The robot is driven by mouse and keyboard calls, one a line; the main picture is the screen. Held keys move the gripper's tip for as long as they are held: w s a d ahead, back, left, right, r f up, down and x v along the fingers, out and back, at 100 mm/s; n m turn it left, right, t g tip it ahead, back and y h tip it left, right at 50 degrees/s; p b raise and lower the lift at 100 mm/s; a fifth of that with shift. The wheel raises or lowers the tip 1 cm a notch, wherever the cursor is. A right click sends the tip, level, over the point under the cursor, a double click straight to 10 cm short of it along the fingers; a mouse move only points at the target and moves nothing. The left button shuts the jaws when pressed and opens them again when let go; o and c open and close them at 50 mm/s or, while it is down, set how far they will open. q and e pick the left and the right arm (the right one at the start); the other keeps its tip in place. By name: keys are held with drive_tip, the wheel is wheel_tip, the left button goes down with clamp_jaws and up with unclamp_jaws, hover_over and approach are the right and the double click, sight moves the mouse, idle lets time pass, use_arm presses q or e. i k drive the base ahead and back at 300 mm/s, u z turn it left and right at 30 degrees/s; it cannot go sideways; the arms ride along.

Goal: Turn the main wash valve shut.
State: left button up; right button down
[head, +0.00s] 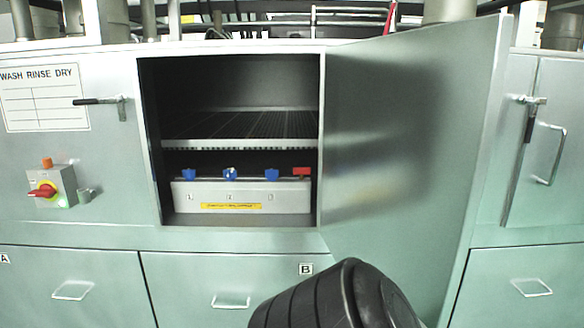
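A pale valve box (190,203) sits on the floor of an open cabinet compartment in the head view. Along its top are three blue handles, at left (189,174), middle (230,173) and right (271,174). A red handle (302,172) is at the right end, close to the compartment's right wall. Small marks sit below the blue handles, and a yellow label (231,207) is on the box front, too small to read. I cannot tell which handle is named main wash valve. Neither of my grippers is in view.
The compartment door (420,130) is swung wide open to the right. A grate shelf (240,127) lies above the valves. A red rotary switch (42,190) and a lever handle (100,101) are on the left panel. Drawers with handles (230,302) run below.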

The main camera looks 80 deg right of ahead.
sight(302, 172)
drive_tip(key=z, duration=2.7)
drive_tip(key=k, duration=0.5)
drive_tip(key=u, duration=0.75)
drive_tip(key=i, duration=1.9)
drive_tip(key=z, duration=1.25)
